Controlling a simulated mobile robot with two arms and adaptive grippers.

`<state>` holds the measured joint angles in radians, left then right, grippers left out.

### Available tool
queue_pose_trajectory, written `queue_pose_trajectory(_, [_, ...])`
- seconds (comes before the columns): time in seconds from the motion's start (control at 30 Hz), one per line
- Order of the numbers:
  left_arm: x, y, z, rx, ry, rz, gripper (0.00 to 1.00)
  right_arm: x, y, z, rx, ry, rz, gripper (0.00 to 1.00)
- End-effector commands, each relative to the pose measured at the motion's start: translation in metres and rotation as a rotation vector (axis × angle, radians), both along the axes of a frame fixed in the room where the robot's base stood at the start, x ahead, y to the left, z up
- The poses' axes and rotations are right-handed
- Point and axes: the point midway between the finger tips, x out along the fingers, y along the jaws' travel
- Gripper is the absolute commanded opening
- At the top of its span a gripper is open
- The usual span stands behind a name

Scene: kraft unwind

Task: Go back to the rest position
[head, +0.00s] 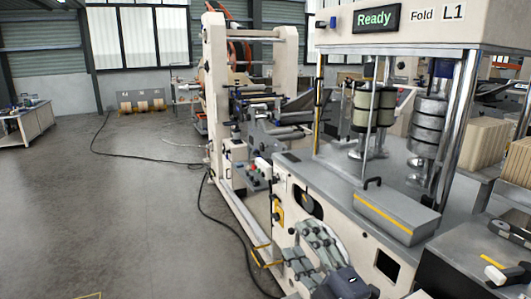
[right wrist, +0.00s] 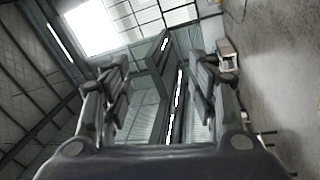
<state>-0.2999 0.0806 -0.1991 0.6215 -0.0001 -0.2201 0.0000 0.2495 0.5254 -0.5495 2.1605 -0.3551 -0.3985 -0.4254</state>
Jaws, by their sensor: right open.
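My right gripper (head: 298,241) shows at the bottom of the head view, in front of the cream machine's lower side. Its fingers are apart with nothing between them. In the right wrist view the open gripper (right wrist: 160,68) has a finger on each side, and the gap is empty. Behind the gap are the wall and roof of the hall. My left gripper is not in the head view.
A cream folding machine (head: 340,222) fills the right side, with a display (head: 376,18) reading "Ready". A black cable (head: 215,213) runs along the floor beside it. The grey floor (head: 110,220) at left is largely clear. A workbench (head: 30,125) stands far left.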

Motion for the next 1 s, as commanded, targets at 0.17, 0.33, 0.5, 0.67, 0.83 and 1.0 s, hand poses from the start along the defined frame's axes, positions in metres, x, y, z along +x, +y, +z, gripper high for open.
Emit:
queue_pose_trajectory(0.17, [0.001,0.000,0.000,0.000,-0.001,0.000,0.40,-0.030,-0.056,-0.113,0.315,0.509,-0.252,0.53])
queue_pose_trajectory(0.33, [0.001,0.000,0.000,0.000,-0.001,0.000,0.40,-0.100,-0.095,-0.212,0.532,0.928,-0.493,0.53])
queue_pose_trajectory(0.5, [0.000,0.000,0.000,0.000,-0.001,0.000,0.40,-0.178,-0.115,-0.272,0.660,1.224,-0.690,0.53])
queue_pose_trajectory(0.67, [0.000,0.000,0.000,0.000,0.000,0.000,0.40,-0.241,-0.123,-0.302,0.733,1.421,-0.835,0.53])
queue_pose_trajectory(0.83, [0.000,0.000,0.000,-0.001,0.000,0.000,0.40,-0.303,-0.127,-0.320,0.788,1.594,-0.976,0.53])
queue_pose_trajectory(1.0, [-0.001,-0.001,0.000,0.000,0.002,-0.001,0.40,-0.285,-0.125,-0.368,0.769,1.595,-0.973,0.53])
